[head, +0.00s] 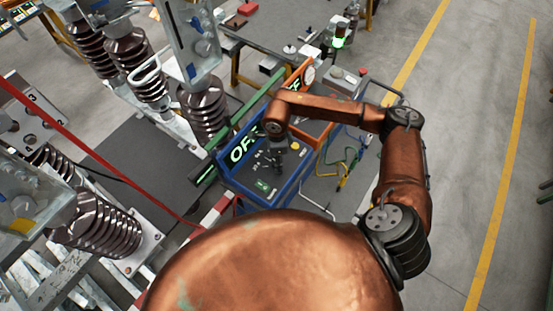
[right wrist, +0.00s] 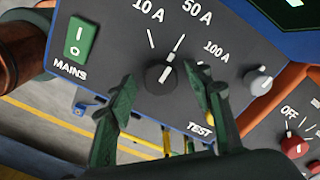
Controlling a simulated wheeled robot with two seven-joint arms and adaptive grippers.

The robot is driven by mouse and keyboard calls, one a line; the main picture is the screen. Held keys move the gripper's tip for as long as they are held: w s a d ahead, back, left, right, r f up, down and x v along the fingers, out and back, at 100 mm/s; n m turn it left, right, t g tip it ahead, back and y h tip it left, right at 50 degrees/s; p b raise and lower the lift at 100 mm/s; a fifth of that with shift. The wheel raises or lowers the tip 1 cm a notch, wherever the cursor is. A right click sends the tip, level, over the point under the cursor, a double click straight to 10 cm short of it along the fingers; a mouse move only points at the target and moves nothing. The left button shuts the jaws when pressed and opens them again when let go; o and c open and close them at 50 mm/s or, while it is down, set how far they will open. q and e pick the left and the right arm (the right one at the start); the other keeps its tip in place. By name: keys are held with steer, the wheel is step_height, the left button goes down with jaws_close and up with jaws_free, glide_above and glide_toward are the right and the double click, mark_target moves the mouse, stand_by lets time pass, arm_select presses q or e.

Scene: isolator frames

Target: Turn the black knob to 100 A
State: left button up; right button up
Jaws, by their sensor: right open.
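The black knob (right wrist: 160,80) sits on the dark panel in the right wrist view. Its white pointer is directed up and slightly right, in line with the tick below the 50 A label (right wrist: 198,12). The 100 A label (right wrist: 216,51) is to the right of the knob, and 10 A is at upper left. My right gripper (right wrist: 160,72) is open, with one finger on each side of the knob; I cannot tell whether either touches it. In the head view my right gripper (head: 279,148) is over the blue-framed panel (head: 262,186), and the knob is too small to make out. My left gripper is not in view.
A green MAINS switch (right wrist: 81,37) and a grey knob (right wrist: 259,81) flank the black knob. A red knob (right wrist: 294,146) is on the orange unit at right. Ribbed insulators (head: 204,108) stand left of the panel. Open floor (head: 455,130) lies to the right.

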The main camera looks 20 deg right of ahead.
steer(key=shift+c, duration=0.2)
steer(key=c, duration=1.1)
steer(key=shift+f+m+b, duration=0.15)
steer(key=shift+m+b, duration=0.75)
steer(key=shift+b, duration=0.15)
steer(key=shift+m+b, duration=1.15)
steer(key=shift+m, duration=0.05)
steer(key=shift+m+b, duration=0.85)
steer(key=shift+m, duration=0.35)
steer(key=shift+m+b, duration=0.75)
steer(key=shift+m, duration=0.65)
steer(key=o, duration=1.1)
